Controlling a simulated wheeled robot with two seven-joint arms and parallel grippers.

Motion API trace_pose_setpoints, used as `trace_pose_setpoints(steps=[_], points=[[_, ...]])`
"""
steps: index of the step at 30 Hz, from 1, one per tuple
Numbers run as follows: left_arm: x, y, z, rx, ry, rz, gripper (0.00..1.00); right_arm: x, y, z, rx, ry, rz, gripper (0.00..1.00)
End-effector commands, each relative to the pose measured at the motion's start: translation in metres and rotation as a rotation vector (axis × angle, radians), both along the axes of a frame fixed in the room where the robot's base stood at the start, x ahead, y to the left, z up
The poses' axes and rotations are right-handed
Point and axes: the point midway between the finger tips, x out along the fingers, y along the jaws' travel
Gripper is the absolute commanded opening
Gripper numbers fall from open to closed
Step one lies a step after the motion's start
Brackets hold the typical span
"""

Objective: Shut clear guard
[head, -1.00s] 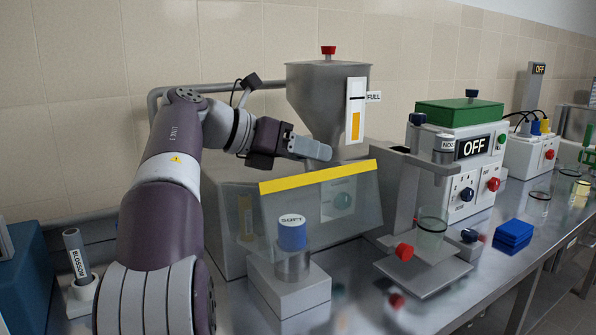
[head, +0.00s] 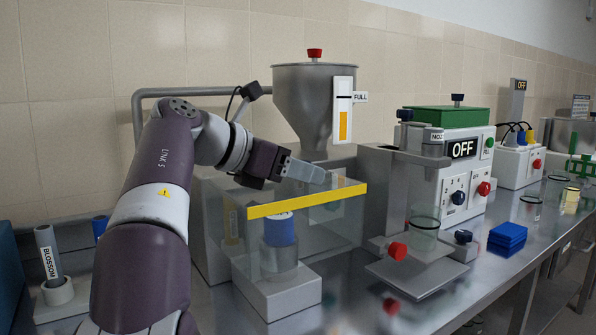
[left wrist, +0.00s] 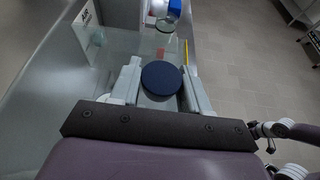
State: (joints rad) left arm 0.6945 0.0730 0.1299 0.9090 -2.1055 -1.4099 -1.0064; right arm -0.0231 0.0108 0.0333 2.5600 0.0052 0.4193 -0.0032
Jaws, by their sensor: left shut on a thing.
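The clear guard (head: 345,222) is a see-through cover with a yellow edge strip (head: 307,200), in front of the hopper on the bench. My left gripper (head: 318,177) is above and behind the strip. In the left wrist view its fingers (left wrist: 161,88) stand on both sides of a dark blue round knob (left wrist: 161,77), shut on it. The yellow strip also shows there (left wrist: 186,52). In the head view the knob is hidden. My right gripper is out of view.
A steel hopper (head: 315,100) stands behind the guard. A stand with a clear beaker (head: 425,232) and red knob is just right. A control box reading OFF (head: 462,175) and blue blocks (head: 507,236) are farther right. A tube marked BLOSSOM (head: 46,258) stands at left.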

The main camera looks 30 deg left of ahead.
Motion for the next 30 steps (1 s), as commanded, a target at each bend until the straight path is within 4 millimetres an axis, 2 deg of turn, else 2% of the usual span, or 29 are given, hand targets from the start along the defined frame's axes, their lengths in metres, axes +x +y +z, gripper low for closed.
trace_pose_setpoints(steps=[3,4,5,6,17,20,30], points=[[0.000,0.000,-0.003,-0.002,0.007,-0.004,0.00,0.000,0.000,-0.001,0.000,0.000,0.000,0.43],[0.000,0.000,-0.003,-0.002,0.008,-0.004,0.49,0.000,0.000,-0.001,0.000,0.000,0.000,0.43],[0.000,0.000,-0.003,-0.002,0.008,-0.004,0.59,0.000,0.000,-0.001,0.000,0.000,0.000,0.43],[0.000,0.000,-0.003,-0.002,0.007,-0.004,0.64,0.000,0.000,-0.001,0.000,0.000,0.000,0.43],[-0.005,0.003,0.002,-0.002,0.004,-0.001,0.64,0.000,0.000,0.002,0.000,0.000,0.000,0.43],[-0.017,0.009,0.009,-0.002,0.003,0.002,0.64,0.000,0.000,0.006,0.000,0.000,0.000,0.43],[-0.084,0.044,0.041,-0.001,0.005,0.003,0.64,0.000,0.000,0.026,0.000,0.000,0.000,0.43]])
